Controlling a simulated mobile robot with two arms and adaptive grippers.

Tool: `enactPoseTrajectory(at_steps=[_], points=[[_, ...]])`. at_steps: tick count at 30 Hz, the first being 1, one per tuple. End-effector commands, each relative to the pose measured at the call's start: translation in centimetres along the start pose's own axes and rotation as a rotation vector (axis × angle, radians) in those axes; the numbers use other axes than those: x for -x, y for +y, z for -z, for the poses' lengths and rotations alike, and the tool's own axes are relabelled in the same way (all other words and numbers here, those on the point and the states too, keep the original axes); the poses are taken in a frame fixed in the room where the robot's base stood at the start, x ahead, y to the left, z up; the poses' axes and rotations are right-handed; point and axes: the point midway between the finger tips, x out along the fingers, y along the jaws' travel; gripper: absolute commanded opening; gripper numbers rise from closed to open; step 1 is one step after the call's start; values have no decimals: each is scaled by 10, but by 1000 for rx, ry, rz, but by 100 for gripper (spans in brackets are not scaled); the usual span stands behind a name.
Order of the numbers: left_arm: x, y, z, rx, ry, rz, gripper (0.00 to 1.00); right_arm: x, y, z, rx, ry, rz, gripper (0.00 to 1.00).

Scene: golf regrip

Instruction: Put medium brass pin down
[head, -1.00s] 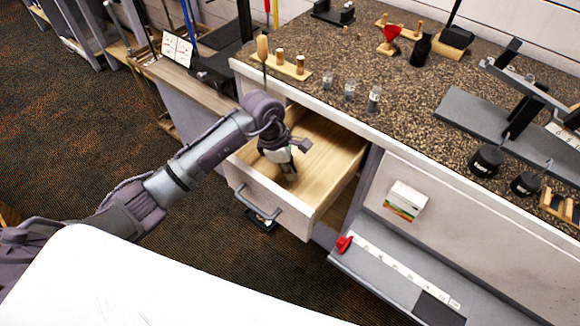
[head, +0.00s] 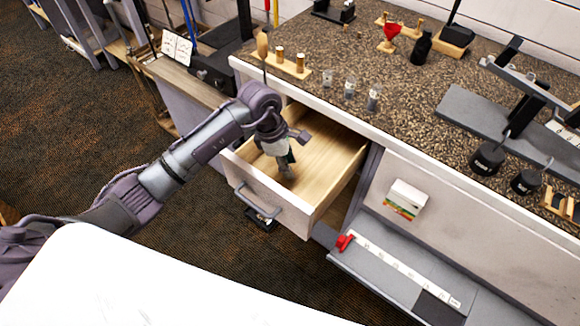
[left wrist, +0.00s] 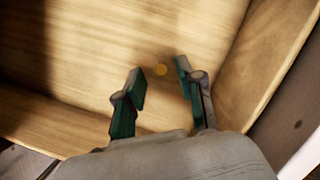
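My left gripper (head: 287,172) reaches down into the open wooden drawer (head: 328,160). In the left wrist view my left gripper (left wrist: 159,76) has its two green-padded fingers apart. The pin cannot be made out in the head view. My right gripper is not in view.
The drawer walls surround the gripper closely. Above is the speckled bench top (head: 310,85) with a wooden pin rack (head: 288,66) and small glass vials (head: 350,87). A ruler (head: 400,265) lies on a grey shelf at the lower right.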

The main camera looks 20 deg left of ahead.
Motion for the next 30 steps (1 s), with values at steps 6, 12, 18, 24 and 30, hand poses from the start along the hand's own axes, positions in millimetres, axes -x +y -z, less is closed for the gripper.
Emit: enactPoseTrajectory(at_steps=[6,12,18,24,30], points=[[48,2,1,-3,0,-6,37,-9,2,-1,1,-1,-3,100],[84,1,0,-1,0,-3,37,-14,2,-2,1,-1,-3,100],[101,0,0,0,0,-1,37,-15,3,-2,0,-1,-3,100],[103,0,0,0,0,1,37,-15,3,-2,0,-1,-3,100],[102,0,0,0,0,1,37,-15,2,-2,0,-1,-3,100]])
